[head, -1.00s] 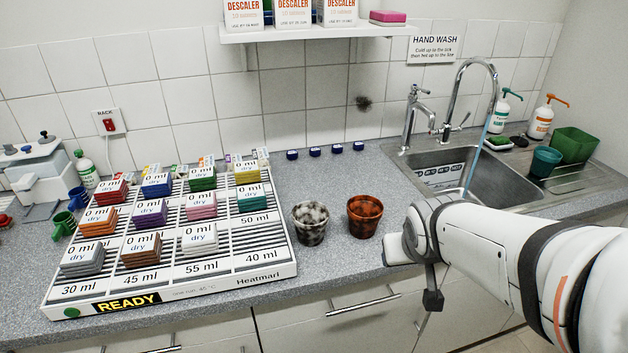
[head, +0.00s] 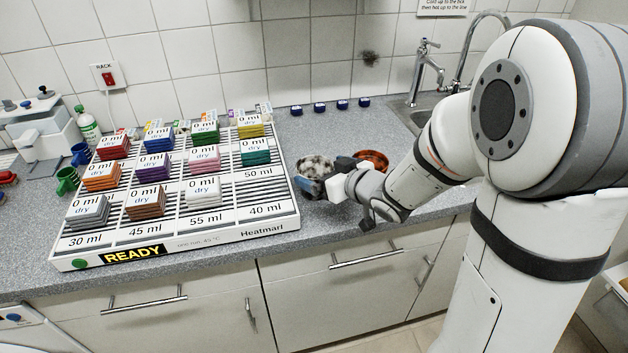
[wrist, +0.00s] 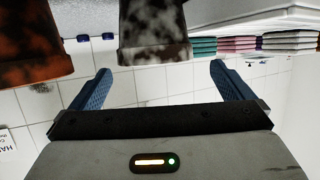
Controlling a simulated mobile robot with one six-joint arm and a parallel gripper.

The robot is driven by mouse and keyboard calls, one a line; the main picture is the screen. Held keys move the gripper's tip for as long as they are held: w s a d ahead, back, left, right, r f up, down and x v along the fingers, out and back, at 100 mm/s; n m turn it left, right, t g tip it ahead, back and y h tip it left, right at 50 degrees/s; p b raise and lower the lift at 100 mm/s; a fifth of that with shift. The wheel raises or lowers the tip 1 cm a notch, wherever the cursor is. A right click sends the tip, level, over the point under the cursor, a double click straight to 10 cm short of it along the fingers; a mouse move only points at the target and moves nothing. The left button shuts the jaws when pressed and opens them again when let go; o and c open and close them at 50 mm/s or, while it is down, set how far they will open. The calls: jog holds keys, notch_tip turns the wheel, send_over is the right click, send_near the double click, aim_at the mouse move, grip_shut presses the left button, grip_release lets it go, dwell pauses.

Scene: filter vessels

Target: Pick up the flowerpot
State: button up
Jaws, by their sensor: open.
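Two small tapered pots stand side by side near the counter's front edge. One is mottled grey-white and black (head: 314,164); the other is mottled rust-orange and dark brown (head: 373,158). Both look like flowerpots. My gripper (head: 326,180) is open at the front of the grey pot and partly hides it. In the wrist view, the picture is upside down. There the grey pot (wrist: 155,32) lies between and just beyond the blue fingertips of my gripper (wrist: 160,68), with nothing held. The rust pot (wrist: 35,42) is outside the fingers, at the left.
A slatted white rack (head: 175,242) with stacks of coloured cards is close on the left. Several blue caps (head: 320,108) lie behind the pots. The sink (head: 420,117) is behind my arm. Counter between pots and caps is clear.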

aim_at(305, 164)
jog(key=x, duration=0.5)
jog(key=shift+w+d+f, duration=0.2)
jog(key=shift+f, duration=0.05)
jog(key=c, duration=1)
jog(key=shift+o, duration=0.2)
